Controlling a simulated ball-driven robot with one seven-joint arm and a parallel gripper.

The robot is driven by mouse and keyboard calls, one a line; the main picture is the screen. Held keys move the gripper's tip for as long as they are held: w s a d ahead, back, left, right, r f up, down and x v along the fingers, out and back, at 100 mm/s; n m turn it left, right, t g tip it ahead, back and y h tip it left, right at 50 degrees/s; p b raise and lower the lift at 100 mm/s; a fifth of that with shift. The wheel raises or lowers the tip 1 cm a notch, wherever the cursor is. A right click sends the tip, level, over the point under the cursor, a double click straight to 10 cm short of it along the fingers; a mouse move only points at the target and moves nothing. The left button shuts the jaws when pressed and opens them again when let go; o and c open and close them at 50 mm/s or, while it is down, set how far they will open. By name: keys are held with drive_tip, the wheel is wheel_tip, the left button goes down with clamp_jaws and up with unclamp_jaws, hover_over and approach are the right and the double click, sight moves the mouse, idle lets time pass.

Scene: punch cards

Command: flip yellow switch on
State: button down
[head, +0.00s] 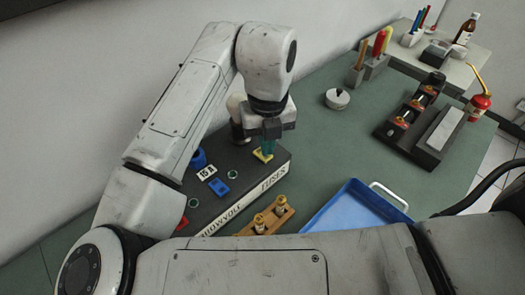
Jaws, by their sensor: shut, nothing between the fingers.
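The yellow switch (263,155) sits on the top of a dark box labelled "FUSES" (246,190), near its right end. My gripper (268,146) points down right over the yellow switch, with its fingers shut and nothing between them. The fingertips look at or just above the switch; I cannot tell if they touch it. The fingers and hand hide part of the switch, so its on or off position cannot be told. A blue switch (219,187) and a red switch (182,223) are on the same box, to the left.
A wooden block with brass fuses (266,221) stands in front of the box. A blue tray (345,208) lies to the right. A round white-lidded thing (337,99) and a black fuse holder (411,122) stand farther back. The green table is clear between them.

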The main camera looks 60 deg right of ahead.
drive_tip(key=shift+f+b, duration=0.75)
drive_tip(key=shift+f, duration=0.2)
idle(0.4)
drive_tip(key=shift+r+p, duration=2.6)
drive_tip(key=shift+r, duration=0.95)
